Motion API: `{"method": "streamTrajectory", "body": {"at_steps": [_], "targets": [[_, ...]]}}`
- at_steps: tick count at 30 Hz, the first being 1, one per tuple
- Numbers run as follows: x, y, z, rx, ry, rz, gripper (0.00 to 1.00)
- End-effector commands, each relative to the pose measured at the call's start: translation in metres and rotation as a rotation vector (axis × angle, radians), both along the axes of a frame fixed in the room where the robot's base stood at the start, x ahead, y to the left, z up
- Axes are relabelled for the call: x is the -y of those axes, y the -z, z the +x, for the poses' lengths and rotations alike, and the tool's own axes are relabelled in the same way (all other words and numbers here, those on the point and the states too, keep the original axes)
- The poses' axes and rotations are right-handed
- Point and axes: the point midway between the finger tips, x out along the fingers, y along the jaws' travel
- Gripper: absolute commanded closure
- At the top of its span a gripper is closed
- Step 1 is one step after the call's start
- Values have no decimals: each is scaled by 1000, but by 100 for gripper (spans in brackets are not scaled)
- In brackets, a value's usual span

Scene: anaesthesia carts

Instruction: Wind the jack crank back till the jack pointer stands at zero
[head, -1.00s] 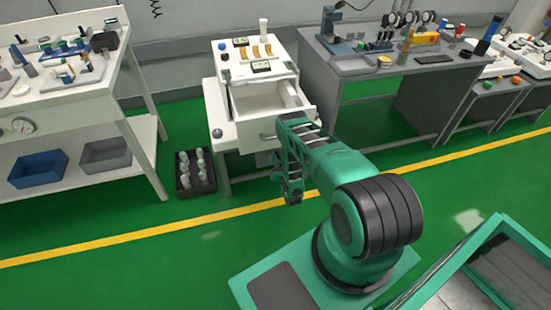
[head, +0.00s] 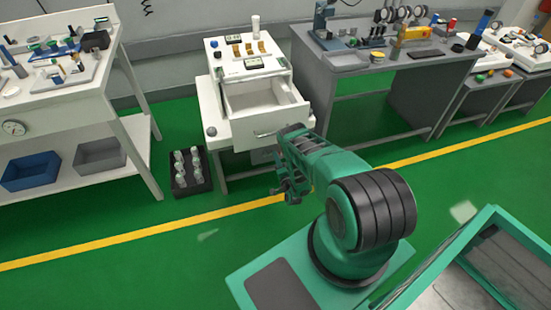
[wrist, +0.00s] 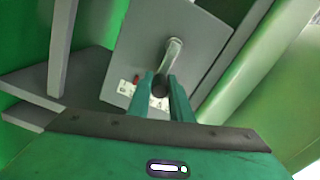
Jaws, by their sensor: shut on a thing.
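In the wrist view the jack crank (wrist: 174,52) is a light grey bent arm standing out from a grey panel (wrist: 190,28). A dark round knob (wrist: 160,86) at its end sits between the two green fingers of my gripper (wrist: 162,94), which is shut on it. A white scale plate (wrist: 126,88) with dark marks lies just left of the fingers. A small red jack pointer (wrist: 136,79) shows at it; its reading is too small to tell. In the head view my gripper (head: 290,192) is low, in front of the white cart (head: 215,95); the crank is hidden there.
The cart's drawer (head: 283,128) stands open above my arm. A black crate of bottles (head: 190,185) stands on the floor left of the cart. A grey bench (head: 375,60) is to the right, a white bench (head: 60,105) to the left.

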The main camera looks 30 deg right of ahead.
Motion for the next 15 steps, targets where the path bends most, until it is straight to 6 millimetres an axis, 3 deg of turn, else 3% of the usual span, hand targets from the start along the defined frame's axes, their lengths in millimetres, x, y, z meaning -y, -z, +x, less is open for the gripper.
{"method": "streamTrajectory", "body": {"at_steps": [15], "targets": [[-1, 21, -1, 96, 3, 349, 100]]}}
